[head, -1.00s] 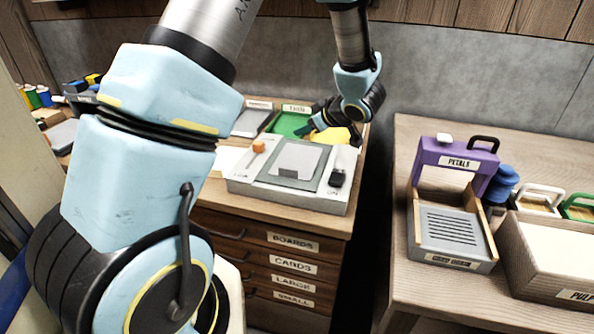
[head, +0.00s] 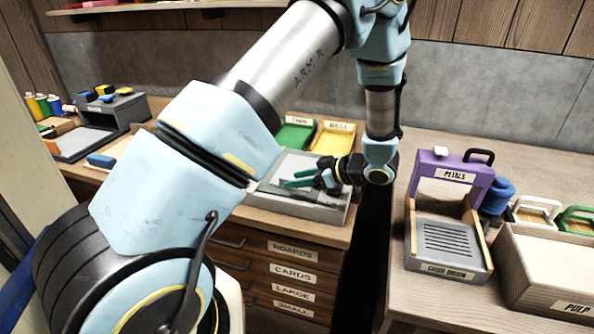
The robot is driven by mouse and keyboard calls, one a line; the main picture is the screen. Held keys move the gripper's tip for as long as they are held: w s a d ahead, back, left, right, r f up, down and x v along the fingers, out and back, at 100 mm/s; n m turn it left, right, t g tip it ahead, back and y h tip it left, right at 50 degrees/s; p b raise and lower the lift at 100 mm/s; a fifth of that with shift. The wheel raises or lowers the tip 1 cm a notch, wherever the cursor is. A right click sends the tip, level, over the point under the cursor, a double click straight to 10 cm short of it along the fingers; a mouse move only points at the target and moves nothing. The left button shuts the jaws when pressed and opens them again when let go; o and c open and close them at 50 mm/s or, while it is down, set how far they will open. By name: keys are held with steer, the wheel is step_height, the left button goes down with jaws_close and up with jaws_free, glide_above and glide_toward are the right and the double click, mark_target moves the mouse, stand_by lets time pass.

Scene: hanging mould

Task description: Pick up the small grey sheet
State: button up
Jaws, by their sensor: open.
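The small grey sheet (head: 291,163) appears to lie in the light-coloured device (head: 310,209) on the drawer cabinet. My arm and gripper cover much of it, so its edges are hard to make out. My gripper (head: 288,179) is over the device, with its teal fingers pointing left. The fingers are apart, one above the other in the picture, and nothing shows between them. I cannot tell whether the fingers touch the sheet.
A green tray (head: 296,135) and a yellow tray (head: 333,141) stand behind the device. On the right table are a purple-framed petals unit (head: 440,172) and a pulp box (head: 548,270). A dark gap (head: 372,250) separates cabinet and table. A grey stand (head: 125,112) is at left.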

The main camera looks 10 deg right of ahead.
steer(key=shift+p+x, duration=0.6)
steer(key=shift+x, duration=1.35)
steer(key=shift+w+r, duration=0.1)
jaws_close()
